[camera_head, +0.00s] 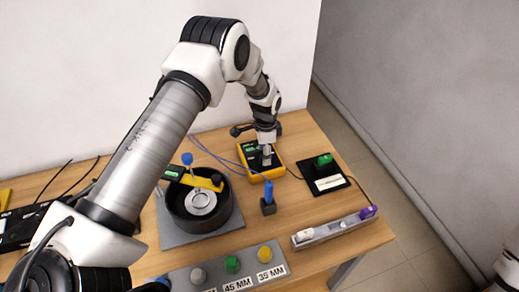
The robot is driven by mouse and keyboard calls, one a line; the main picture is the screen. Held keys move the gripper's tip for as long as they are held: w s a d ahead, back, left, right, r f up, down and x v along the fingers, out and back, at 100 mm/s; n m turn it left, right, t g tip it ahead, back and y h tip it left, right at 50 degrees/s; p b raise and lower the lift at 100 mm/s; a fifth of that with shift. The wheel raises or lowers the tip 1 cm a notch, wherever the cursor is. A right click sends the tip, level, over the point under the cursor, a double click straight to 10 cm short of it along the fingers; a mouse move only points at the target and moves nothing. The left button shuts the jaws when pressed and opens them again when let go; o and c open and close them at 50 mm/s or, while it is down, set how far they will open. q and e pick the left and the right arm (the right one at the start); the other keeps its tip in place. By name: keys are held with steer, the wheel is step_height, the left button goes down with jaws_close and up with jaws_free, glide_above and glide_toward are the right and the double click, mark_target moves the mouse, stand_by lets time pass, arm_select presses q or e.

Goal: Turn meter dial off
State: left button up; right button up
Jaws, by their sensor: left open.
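A yellow-framed meter (274,173) with a dark face lies on the wooden table towards the back. My left gripper (267,160) points down right over the meter and hides most of its face, so I cannot see the dial or its setting. The gripper is open; whether its fingertips touch the dial cannot be told from here. Blue leads run from the left towards the meter. Of my right arm only a white part shows at the bottom right edge, and its gripper is out of view.
A dark round pot (184,221) with a yellow bar across it stands on a grey plate left of the meter. A black pad (330,187) with a green piece lies to the right. A blue plug stands in a dark block (268,207). A grey strip (335,228) lies near the right edge.

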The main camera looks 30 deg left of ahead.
arm_select(q)
steer(key=f, duration=0.1)
steer(key=a+f, duration=0.1)
steer(key=shift+w+f, duration=0.25)
steer(key=shift+f, duration=0.1)
steer(key=shift+s+d+r, duration=0.1)
steer(key=shift+d+r, duration=0.05)
steer(key=shift+d, duration=0.1)
steer(key=shift+c, duration=0.8)
steer(key=shift+d, duration=0.1)
steer(key=c, duration=0.6)
jaws_close()
arm_select(e)
steer(key=shift+w+a+r, duration=0.1)
steer(key=shift+a+r, duration=0.05)
steer(key=shift+r, duration=0.25)
